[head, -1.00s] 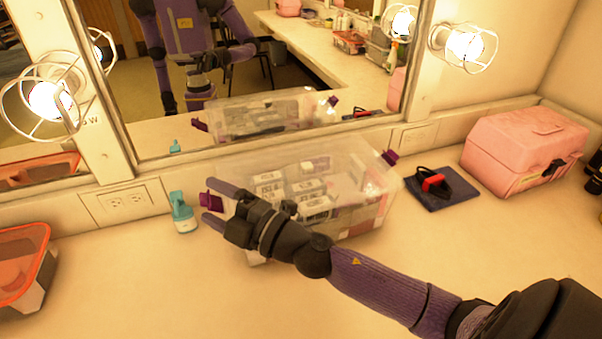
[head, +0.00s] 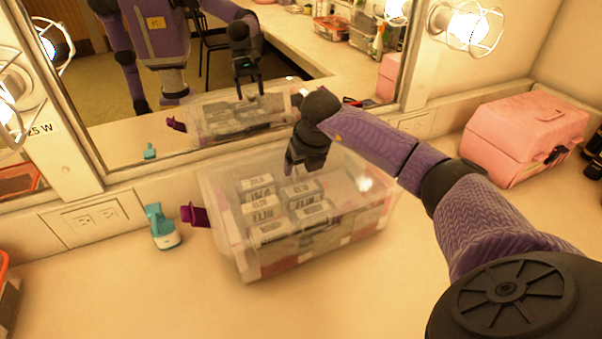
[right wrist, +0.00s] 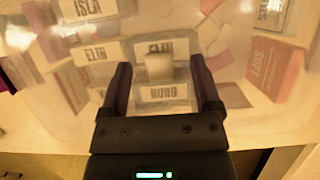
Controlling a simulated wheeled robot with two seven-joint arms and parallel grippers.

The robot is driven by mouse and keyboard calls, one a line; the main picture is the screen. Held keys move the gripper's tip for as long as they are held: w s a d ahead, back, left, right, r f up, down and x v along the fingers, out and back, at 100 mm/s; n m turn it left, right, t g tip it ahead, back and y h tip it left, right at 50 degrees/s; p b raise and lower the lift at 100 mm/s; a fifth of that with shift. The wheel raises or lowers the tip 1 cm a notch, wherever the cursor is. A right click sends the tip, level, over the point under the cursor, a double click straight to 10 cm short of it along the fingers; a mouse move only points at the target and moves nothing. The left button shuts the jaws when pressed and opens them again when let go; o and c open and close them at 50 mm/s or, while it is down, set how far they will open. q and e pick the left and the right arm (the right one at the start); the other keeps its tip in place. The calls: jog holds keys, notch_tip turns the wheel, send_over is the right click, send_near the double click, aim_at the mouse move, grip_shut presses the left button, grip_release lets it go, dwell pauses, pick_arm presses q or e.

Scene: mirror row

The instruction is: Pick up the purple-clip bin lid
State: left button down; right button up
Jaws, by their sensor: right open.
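The clear bin (head: 330,250) stands on the counter below the mirror, with a see-through lid (head: 225,185) on top. A purple clip (head: 195,215) sticks out at its left end; the right-end clip is not visible. Several labelled boxes (head: 265,210) show through the plastic. My right gripper (head: 302,170) points down over the back middle of the lid. In the right wrist view its fingers (right wrist: 163,75) are apart, with a pale block-like piece (right wrist: 159,66) between them in the picture. I cannot tell whether they touch the lid. My left gripper is not directly in view.
A pink case (head: 525,135) sits at the back right. The mirror (head: 290,60) rises close behind the bin. The front counter is clear.

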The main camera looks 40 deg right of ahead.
jog(key=shift+w+f, duration=0.1)
jog(key=shift+f, duration=0.15)
jog(key=shift+r, duration=0.1)
grip_shut()
